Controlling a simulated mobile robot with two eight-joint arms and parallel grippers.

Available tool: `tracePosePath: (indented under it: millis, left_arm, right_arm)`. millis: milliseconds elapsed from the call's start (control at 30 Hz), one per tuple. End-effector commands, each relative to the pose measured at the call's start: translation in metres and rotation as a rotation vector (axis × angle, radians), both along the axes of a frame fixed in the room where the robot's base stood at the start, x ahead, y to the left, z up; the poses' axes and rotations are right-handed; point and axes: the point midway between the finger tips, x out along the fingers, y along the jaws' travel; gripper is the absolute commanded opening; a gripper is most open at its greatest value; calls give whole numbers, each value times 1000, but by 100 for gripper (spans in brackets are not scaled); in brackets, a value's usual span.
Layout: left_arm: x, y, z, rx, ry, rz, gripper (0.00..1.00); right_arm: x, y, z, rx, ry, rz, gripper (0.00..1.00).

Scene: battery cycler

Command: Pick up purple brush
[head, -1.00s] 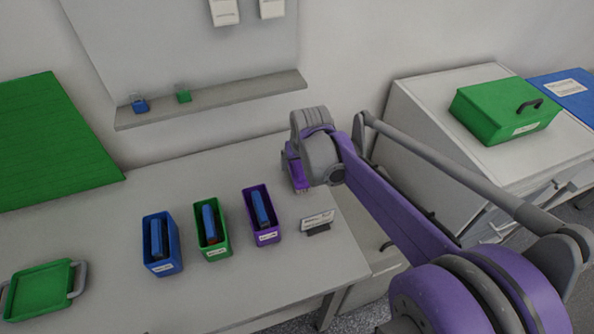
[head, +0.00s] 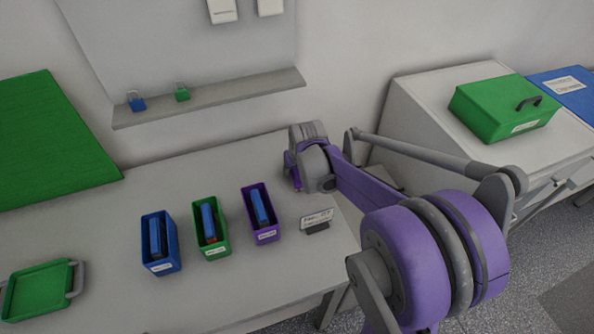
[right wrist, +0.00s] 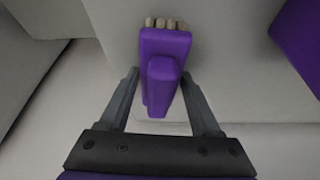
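The purple brush (right wrist: 164,90) shows in the right wrist view, lying on the pale table with its light bristles at the top end. My right gripper (right wrist: 160,74) is open, with one grey finger on each side of the brush. I see narrow gaps beside the raised handle, and cannot tell the height of the fingertips over the table. In the head view my right gripper (head: 294,172) is at the table's back right part, and mostly hides the brush there. My left gripper is not in view.
Blue (head: 161,262), green (head: 213,246) and purple (head: 265,237) bins with blue items stand left of the gripper. A small label stand (head: 317,221) is in front. A green tray (head: 36,292) lies at left. A shelf (head: 215,98) hangs behind.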

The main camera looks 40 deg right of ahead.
Motion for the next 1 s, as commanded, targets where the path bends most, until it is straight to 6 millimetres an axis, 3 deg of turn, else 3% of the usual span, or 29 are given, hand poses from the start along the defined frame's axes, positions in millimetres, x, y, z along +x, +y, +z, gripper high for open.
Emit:
tracePosePath:
  millis: [33, 333, 767, 1000]
  left_arm:
    - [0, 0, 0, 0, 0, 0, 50]
    - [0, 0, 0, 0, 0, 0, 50]
    - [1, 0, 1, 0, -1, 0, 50]
    - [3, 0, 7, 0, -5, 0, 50]
  right_arm:
    - [0, 0, 0, 0, 0, 0, 53]
    - [0, 0, 0, 0, 0, 0, 0]
    - [0, 0, 10, 0, -1, 0, 0]
    - [0, 0, 53, 0, -1, -1, 0]
